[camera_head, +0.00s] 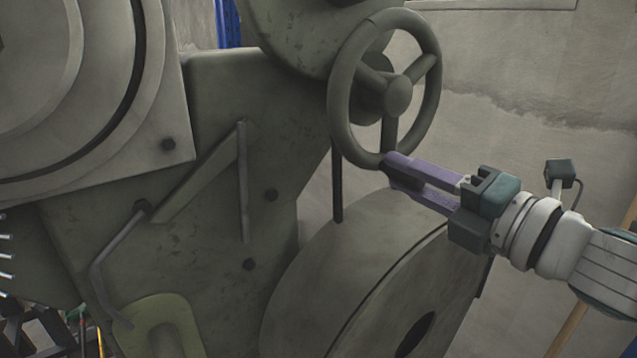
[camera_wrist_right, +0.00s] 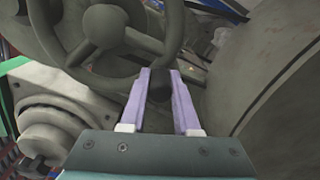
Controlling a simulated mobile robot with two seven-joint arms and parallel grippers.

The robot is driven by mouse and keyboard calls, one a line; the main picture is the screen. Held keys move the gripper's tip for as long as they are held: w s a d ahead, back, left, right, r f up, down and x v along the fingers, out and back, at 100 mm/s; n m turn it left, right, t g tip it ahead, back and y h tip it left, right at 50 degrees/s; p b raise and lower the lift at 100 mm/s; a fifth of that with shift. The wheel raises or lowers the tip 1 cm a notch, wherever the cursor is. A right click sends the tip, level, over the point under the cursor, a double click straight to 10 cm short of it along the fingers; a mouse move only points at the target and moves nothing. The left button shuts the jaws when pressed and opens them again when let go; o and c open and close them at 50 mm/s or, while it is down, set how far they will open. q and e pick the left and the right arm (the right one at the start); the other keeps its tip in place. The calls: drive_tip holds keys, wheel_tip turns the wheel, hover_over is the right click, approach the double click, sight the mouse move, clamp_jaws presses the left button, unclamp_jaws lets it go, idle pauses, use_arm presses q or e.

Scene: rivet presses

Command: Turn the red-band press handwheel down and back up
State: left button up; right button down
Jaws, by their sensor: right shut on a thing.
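The handwheel (camera_head: 432,60) is a grey-green ring with three spokes and a round hub, on the side of a large grey-green press (camera_head: 225,105). It also shows at the top of the right wrist view (camera_wrist_right: 75,55). My right gripper (camera_head: 388,165) comes in from the right. Its purple fingers are shut on the bottom of the wheel's rim, near the lower spoke. In the right wrist view, the rim passes between the two fingertips (camera_wrist_right: 159,80). No red band shows in either view. My left gripper is not in view.
A large round drum (camera_head: 345,265) stands just below the wheel and my right gripper. A bent grey rod (camera_head: 103,262) is on the press at the left. A plain grey wall (camera_head: 530,80) is behind, with open room to the right of the wheel.

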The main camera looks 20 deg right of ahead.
sight(422, 139)
drive_tip(key=n, duration=0.1)
drive_tip(key=d+n+b, duration=0.1)
drive_tip(key=d+b, duration=0.1)
drive_tip(key=shift+w+d+f+n, duration=0.15)
drive_tip(key=shift+w+f+n, duration=0.25)
drive_tip(key=d+n+b, duration=0.2)
drive_tip(key=shift+w+r+n, duration=0.2)
drive_tip(key=shift+w+n, duration=0.15)
drive_tip(key=shift+n, duration=0.05)
drive_tip(key=d+n+b, duration=0.1)
drive_tip(key=d+r+n+b, duration=0.1)
drive_tip(key=n, duration=0.1)
drive_tip(key=shift+w, duration=0.35)
drive_tip(key=shift+w+d+r+n+b, duration=0.25)
drive_tip(key=shift+d+r+n+b, duration=0.4)
drive_tip(key=shift+n, duration=0.45)
drive_tip(key=shift+r, duration=0.1)
drive_tip(key=c, duration=0.7)
unclamp_jaws()
drive_tip(key=shift+o, duration=0.2)
